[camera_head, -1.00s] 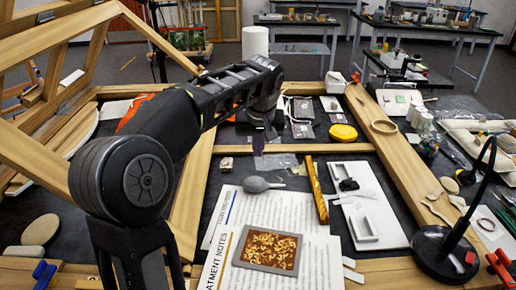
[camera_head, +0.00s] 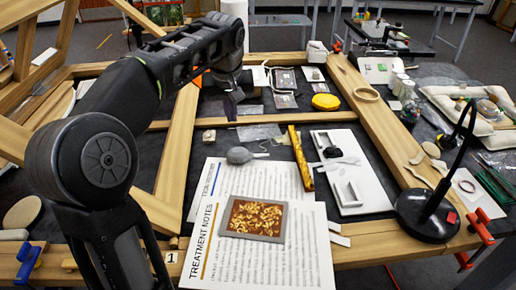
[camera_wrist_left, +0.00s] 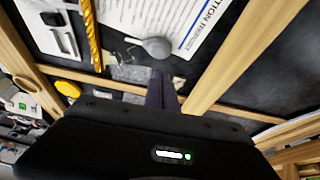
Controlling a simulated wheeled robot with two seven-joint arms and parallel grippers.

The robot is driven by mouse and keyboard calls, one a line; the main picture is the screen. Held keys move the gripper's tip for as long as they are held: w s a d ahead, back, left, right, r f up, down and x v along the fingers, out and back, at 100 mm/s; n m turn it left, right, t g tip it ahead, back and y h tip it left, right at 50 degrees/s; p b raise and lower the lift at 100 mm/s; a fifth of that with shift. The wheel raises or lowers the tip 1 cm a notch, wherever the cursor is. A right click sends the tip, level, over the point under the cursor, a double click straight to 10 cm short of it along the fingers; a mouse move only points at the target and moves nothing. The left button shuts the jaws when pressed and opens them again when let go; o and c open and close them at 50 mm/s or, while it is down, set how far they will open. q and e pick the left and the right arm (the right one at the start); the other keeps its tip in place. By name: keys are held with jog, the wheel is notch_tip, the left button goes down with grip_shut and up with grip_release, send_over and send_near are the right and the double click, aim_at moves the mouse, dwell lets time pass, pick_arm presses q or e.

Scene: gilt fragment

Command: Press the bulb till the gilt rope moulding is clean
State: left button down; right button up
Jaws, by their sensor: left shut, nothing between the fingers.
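The grey bulb (camera_head: 239,155), with its thin nozzle pointing right, lies at the top edge of the printed sheets. It also shows in the left wrist view (camera_wrist_left: 157,47). The gilt rope moulding (camera_head: 300,158) is a narrow gold strip lying right of the bulb, apart from it; it also shows in the left wrist view (camera_wrist_left: 91,30). Whether it carries dust is too small to tell. My left gripper (camera_head: 231,112) points down beyond the bulb, shut and empty, not touching it. Its dark fingers show in the left wrist view (camera_wrist_left: 161,88). My right gripper is out of view.
Printed notes (camera_head: 305,240) carry a framed gilt fragment (camera_head: 254,219). A white tray (camera_head: 372,190) lies right of the moulding. Wooden bars (camera_head: 178,150) frame the dark work surface. A black lamp (camera_head: 427,215) stands at the right. A yellow round item (camera_head: 325,102) lies farther back.

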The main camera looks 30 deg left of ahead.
pick_arm(q)
jog(key=shift+w+d, duration=0.1)
jog(key=p, duration=0.1)
send_near(237, 150)
jog(key=x, duration=0.5)
jog(key=shift+w+a+f, duration=0.1)
jog(key=shift+w+a, duration=0.1)
jog(key=shift+a, duration=0.05)
jog(key=shift+w+f, duration=0.15)
jog(key=shift+f, duration=0.5)
